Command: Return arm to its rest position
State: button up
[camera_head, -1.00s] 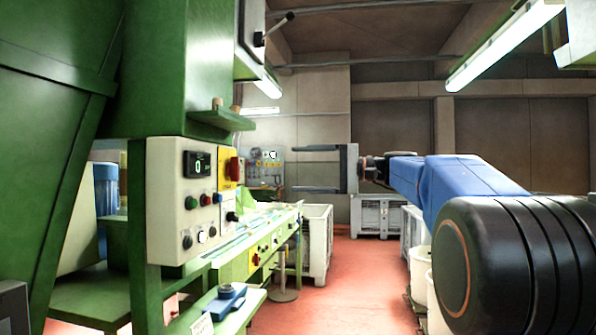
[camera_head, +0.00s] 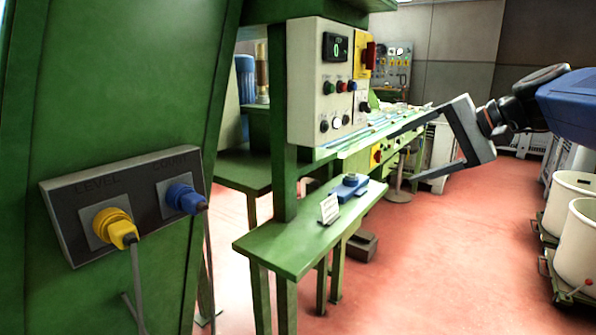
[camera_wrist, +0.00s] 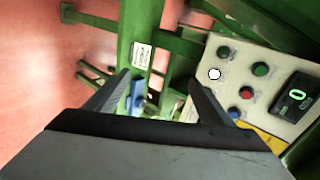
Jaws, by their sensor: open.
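My gripper (camera_head: 408,150) is at the right of the head view, in front of the green machine line. Its two dark fingers point left and stand apart with nothing between them. My blue arm reaches in from the right edge. In the wrist view my gripper (camera_wrist: 158,92) has its fingers spread. A blue device (camera_wrist: 136,98) shows beyond them, and the control panel (camera_wrist: 262,85) lies to the right. The fingers appear clear of these things.
A green machine wall (camera_head: 110,90) fills the left, with a socket box (camera_head: 78,240) holding yellow and blue plugs. The control panel (camera_head: 308,80) and a small green shelf (camera_head: 290,250) with the blue device (camera_head: 349,187) stand centrally. White tubs (camera_head: 575,215) stand right. Red floor (camera_head: 430,260) is open between.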

jog(key=s+d+f+n+g+h, duration=0.1)
jog(key=s+d+f+n+h, duration=0.1)
jog(key=s+f, duration=0.9)
jog(key=s+d+f+n+g+h, duration=0.1)
jog(key=s+d+f+n+h, duration=0.1)
jog(key=s+f+n+h, duration=0.2)
jog(key=s+f+h, duration=0.1)
jog(key=s+f, duration=0.3)
jog(key=f, duration=0.3)
jog(key=s+f+h, duration=0.2)
jog(key=s+f, duration=0.2)
jog(key=f, duration=0.3)
jog(key=shift+f+n, duration=0.2)
jog(key=shift+n, duration=0.1)
jog(key=shift+s, duration=0.1)
